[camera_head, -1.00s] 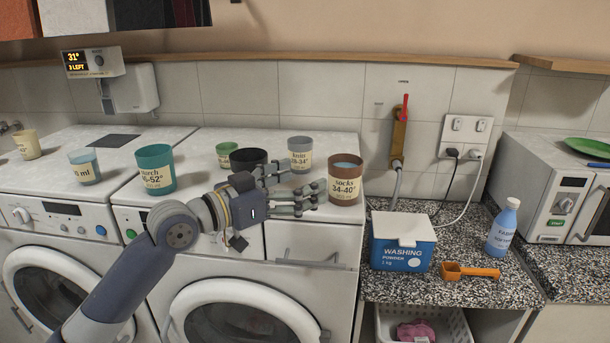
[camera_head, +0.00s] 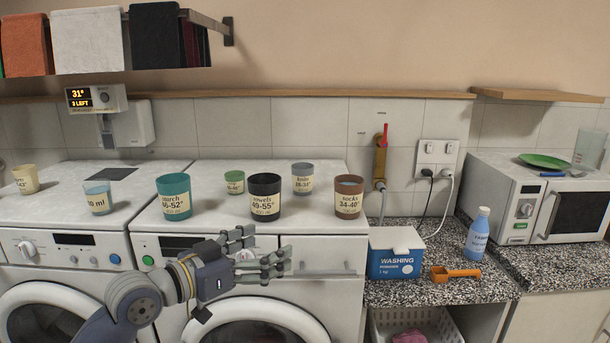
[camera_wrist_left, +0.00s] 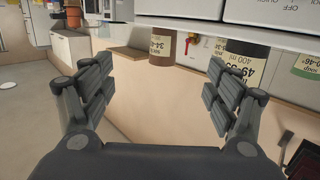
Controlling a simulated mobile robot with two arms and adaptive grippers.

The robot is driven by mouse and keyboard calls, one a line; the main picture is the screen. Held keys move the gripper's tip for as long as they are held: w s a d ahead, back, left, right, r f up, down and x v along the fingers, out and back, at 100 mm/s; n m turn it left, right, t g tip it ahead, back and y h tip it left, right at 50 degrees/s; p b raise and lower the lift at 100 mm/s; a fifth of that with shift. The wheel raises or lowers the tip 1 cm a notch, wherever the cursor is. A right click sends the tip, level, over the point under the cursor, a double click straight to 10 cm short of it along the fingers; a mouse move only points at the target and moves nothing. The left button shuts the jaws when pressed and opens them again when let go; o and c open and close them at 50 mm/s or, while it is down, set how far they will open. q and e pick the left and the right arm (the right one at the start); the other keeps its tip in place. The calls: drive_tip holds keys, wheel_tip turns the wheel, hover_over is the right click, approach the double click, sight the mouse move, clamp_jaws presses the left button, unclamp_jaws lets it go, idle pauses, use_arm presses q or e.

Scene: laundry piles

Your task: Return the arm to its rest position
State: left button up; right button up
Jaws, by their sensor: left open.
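My left gripper (camera_head: 262,254) is open and empty in the head view. It is in front of the right-hand washing machine, its fingers pointing right, below the row of cups on top. In the left wrist view my left gripper (camera_wrist_left: 160,90) shows its two fingers spread wide with nothing between them. The brown socks cup (camera_head: 348,198) and the black towels cup (camera_head: 264,198) stand on the machine top, apart from the gripper. The socks cup (camera_wrist_left: 162,46) and the towels cup (camera_wrist_left: 240,60) also show beyond the fingers. My right gripper is not in view.
Several more cups, such as the teal one (camera_head: 174,198), stand on the machines. A washing powder box (camera_head: 395,254), an orange scoop (camera_head: 456,273) and a blue bottle (camera_head: 477,234) stand on the speckled counter. A microwave (camera_head: 530,200) stands at the right.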

use_arm(q)
drive_tip(key=s+a+f+n+g+y, duration=0.1)
drive_tip(key=s+f+y, duration=0.1)
drive_tip(key=s+f, duration=0.45)
drive_tip(key=s+f+n+g+y, duration=0.1)
drive_tip(key=s+f+y, duration=0.15)
drive_tip(key=f, duration=0.75)
drive_tip(key=s+a+f+n+g+y, duration=0.1)
drive_tip(key=s+f+g, duration=0.1)
drive_tip(key=s+f, duration=0.45)
drive_tip(key=s+a+f+n+g+y, duration=0.25)
drive_tip(key=s+a+f, duration=0.3)
drive_tip(key=s, duration=0.45)
drive_tip(key=s+a+f+n+g+y, duration=0.1)
drive_tip(key=s+a+f+g+y, duration=0.1)
drive_tip(key=s+a+f+y, duration=0.45)
drive_tip(key=s+d+f+g+h, duration=0.1)
drive_tip(key=s+f, duration=0.1)
drive_tip(key=f, duration=1.1)
drive_tip(key=s+d+f+h, duration=0.1)
drive_tip(key=s+f+h, duration=0.1)
drive_tip(key=f, duration=1)
drive_tip(key=s+a+f+g, duration=0.1)
drive_tip(key=s+a+f, duration=0.2)
drive_tip(key=s+f, duration=1.4)
drive_tip(key=shift+a+f+g, duration=0.2)
drive_tip(key=shift+f+g, duration=0.15)
drive_tip(key=shift+f, duration=0.05)
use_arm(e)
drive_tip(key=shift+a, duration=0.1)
